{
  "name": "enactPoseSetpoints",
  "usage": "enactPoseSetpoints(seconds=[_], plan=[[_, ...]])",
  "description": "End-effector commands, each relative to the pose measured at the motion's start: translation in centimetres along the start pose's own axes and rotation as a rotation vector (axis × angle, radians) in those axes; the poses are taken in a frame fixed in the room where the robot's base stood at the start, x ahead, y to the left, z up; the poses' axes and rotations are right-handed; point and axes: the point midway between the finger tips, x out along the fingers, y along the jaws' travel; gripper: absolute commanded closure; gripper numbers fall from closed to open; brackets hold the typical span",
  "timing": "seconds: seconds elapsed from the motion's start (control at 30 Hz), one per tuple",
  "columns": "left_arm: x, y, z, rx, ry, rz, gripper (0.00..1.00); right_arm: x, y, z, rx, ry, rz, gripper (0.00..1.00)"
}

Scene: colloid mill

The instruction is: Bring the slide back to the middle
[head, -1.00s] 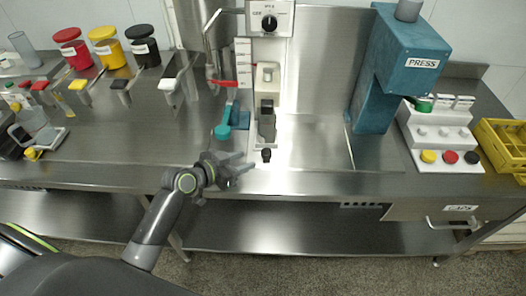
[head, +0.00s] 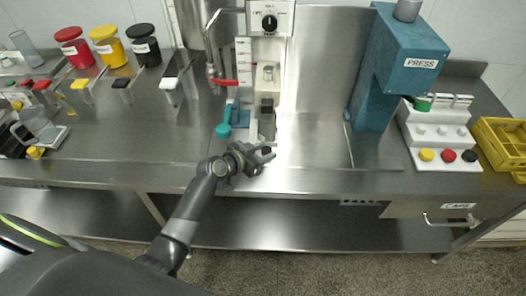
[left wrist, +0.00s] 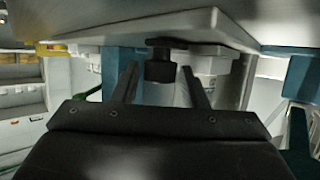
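The slide is a narrow light-coloured assembly (head: 268,75) below the control box in the head view, with a dark block in it. Its black front knob (left wrist: 160,66) shows in the left wrist view, between and just beyond my fingertips. My left gripper (head: 269,156) is at the front of the slide in the head view and hides the knob there. In the left wrist view the left gripper (left wrist: 160,80) is open, its fingers apart on either side of the knob, with gaps visible. My right gripper is in neither view.
A teal-handled part (head: 224,129) and a red lever (head: 226,83) stand just left of the slide. The blue press (head: 400,60) and a white button stand (head: 440,140) are at right. Bare steel counter lies between slide and press.

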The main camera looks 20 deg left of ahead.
Motion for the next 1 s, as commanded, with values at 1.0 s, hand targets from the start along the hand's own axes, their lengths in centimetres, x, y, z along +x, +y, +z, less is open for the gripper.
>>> enactPoseSetpoints(seconds=[1.0], plan=[[2.9, 3.3, -1.2, -0.004, 0.003, 0.005, 1.00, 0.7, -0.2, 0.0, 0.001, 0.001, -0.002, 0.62]])
